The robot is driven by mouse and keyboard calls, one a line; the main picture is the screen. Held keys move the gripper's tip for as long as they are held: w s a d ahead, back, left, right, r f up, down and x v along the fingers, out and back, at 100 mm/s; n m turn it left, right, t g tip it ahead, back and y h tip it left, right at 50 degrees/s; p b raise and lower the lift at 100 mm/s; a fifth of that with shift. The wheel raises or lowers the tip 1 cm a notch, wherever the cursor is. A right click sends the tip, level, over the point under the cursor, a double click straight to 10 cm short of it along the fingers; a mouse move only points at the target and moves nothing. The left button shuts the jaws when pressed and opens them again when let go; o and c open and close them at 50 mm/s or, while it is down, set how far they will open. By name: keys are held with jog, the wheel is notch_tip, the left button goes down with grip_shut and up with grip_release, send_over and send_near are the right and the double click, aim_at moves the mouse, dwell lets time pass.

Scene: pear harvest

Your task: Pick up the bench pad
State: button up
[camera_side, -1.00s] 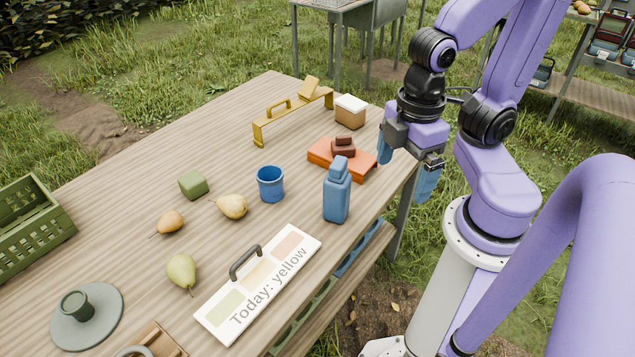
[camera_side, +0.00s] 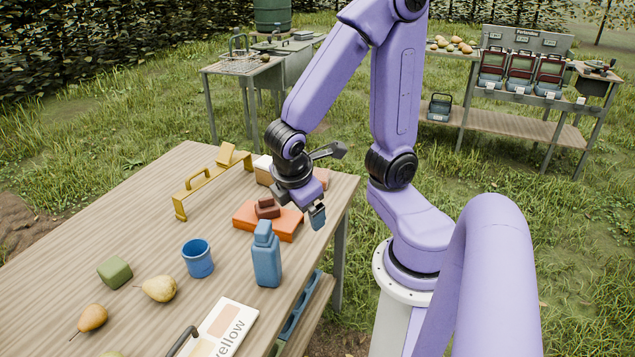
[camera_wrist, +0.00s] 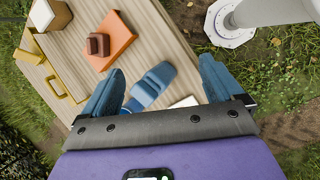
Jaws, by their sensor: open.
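The orange pad (camera_side: 285,226), which looks like the bench pad, lies flat near the table's right edge with a stepped brown block (camera_side: 266,208) on top. In the wrist view the pad (camera_wrist: 120,45) is at upper left, its block (camera_wrist: 97,44) in plain sight. My gripper (camera_side: 316,214) is over the table's right edge, just right of and above the pad, apart from it. Its blue fingers (camera_wrist: 162,88) are open and empty. In the side view my wrist hides the pad's far surroundings.
A blue bottle (camera_side: 266,258) stands close in front of the pad, with a blue cup (camera_side: 198,259) to its left. A yellow handled frame (camera_side: 205,183) and a white-topped box (camera_side: 263,170) are behind. A white sign (camera_side: 222,325) lies nearer the camera.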

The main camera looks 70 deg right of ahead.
jog(key=w+d+f+n+h, duration=0.1)
jog(key=w+d+f+h, duration=0.15)
jog(key=d, duration=0.35)
jog(key=w+d+f+n+h, duration=0.1)
jog(key=w+d+h, duration=0.3)
jog(key=d, duration=0.3)
jog(key=w+d+f+n+h, duration=0.1)
jog(key=w+d+f+h, duration=0.1)
jog(key=w+d+h, duration=0.3)
jog(key=d+f+n+y, duration=0.1)
jog(key=d+f, duration=0.1)
jog(key=f, duration=0.1)
jog(key=s+d+f+n+t+y, duration=0.1)
jog(key=d+f+n, duration=0.1)
jog(key=d+f, duration=0.1)
jog(key=s+d+f+n+y, duration=0.1)
jog(key=d+f+n, duration=0.1)
jog(key=f, duration=0.3)
jog(key=shift+d+t, duration=0.4)
jog(key=shift+d, duration=0.35)
send_near(320, 178)
jog(key=x, duration=0.5)
jog(key=shift+f, duration=0.35)
jog(key=shift+w+x, duration=0.2)
jog(key=shift+x, duration=3.1)
jog(key=shift+r, duration=0.1)
jog(key=c, duration=1)
